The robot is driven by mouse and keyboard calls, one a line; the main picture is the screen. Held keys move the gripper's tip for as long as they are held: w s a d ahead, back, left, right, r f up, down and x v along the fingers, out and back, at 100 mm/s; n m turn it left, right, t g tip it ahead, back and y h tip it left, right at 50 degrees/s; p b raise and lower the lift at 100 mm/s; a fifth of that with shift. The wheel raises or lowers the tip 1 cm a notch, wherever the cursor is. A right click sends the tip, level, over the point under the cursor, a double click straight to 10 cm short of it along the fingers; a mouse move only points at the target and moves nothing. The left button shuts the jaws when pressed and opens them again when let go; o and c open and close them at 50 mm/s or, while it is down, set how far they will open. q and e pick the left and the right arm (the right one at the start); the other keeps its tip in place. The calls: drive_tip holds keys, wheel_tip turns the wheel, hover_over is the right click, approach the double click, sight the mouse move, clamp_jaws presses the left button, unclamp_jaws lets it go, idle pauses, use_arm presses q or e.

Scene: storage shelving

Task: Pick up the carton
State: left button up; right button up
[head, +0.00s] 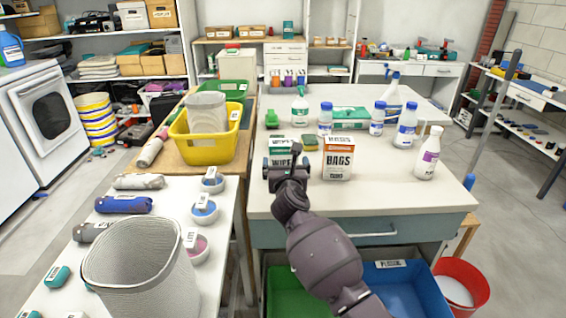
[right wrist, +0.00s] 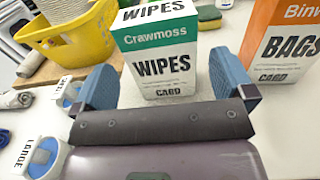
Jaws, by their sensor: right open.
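A white and green carton marked WIPES (head: 281,144) stands upright on the white worktop, partly hidden behind my right gripper in the head view. It also shows in the right wrist view (right wrist: 158,55), straight ahead of the jaws. My right gripper (head: 281,166) is open and empty. In the right wrist view its blue fingers (right wrist: 168,90) are spread wide, one to each side of the carton's lower front; contact cannot be told. A second carton, orange and white and marked BAGS (head: 338,158), stands upright to the right. My left gripper is not in view.
A yellow basket (head: 184,148) stands on the wooden surface to the left. White bottles with blue caps (head: 405,125), a purple-labelled bottle (head: 427,155) and a sponge (head: 309,141) are on the worktop. The worktop's front right (head: 400,195) is clear. A mesh bin (head: 140,270) stands front left.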

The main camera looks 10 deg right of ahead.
sight(284, 159)
drive_tip(key=shift+w+d+f, duration=0.1)
drive_tip(key=shift+w, duration=0.4)
drive_tip(key=shift+w+d+f, duration=0.1)
drive_tip(key=shift+w, duration=0.35)
drive_tip(key=shift+w+r, duration=0.15)
drive_tip(key=shift+w, duration=0.15)
drive_tip(key=w, duration=0.1)
drive_tip(key=w+b, duration=0.2)
drive_tip(key=w, duration=0.1)
drive_tip(key=shift+w+d+f, duration=0.1)
drive_tip(key=shift+d+f, duration=0.2)
drive_tip(key=shift+d, duration=0.05)
drive_tip(key=shift+w+r, duration=0.15)
drive_tip(key=shift+w, duration=0.25)
drive_tip(key=shift+r, duration=0.1)
